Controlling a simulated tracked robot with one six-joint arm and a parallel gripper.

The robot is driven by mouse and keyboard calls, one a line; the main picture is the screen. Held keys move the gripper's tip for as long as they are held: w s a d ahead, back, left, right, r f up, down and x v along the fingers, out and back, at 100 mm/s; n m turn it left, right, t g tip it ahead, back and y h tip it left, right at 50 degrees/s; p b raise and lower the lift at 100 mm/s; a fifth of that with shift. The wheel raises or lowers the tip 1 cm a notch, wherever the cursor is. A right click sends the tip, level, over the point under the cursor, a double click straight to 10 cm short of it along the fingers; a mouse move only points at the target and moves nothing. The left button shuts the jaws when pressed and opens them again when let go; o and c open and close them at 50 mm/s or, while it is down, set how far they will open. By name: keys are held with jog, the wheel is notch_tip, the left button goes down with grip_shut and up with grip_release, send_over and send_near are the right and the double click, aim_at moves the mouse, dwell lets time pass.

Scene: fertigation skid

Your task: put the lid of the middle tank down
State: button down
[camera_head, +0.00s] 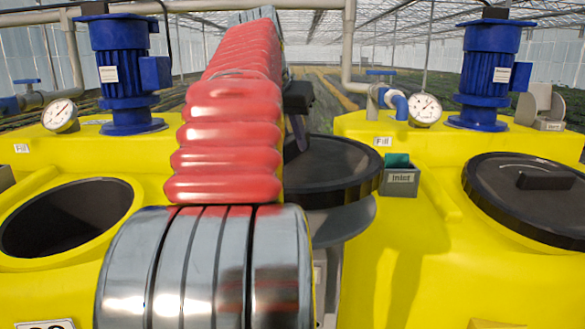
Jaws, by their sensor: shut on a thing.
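A black round lid (345,172) is in the middle of the head view, in the gap between two yellow tanks, partly behind my arm. My gripper (297,125) is above the left part of the lid and is shut on it; the fingertips and the grip point are mostly hidden by my arm. Just under the lid is a grey round stand (347,222); I cannot tell whether the lid touches it. The left yellow tank (120,160) has an open dark round mouth (65,217). Its number plate (45,324) is cut off at the bottom edge.
The right yellow tank (400,255) has its own black lid (535,195) on. A grey inlet box (400,182) stands at its left edge. Blue motors (120,75) (488,75), gauges (60,115) (424,110) and pipes rise at the back.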

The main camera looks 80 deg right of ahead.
jog(key=shift+f, duration=1.1)
jog(key=shift+f, duration=2.05)
jog(key=c, duration=1.6)
grip_release()
jog(key=shift+f, duration=0.2)
jog(key=shift+o, duration=0.2)
jog(key=shift+a+r, duration=0.1)
jog(key=shift+r, duration=0.05)
jog(key=v, duration=1.2)
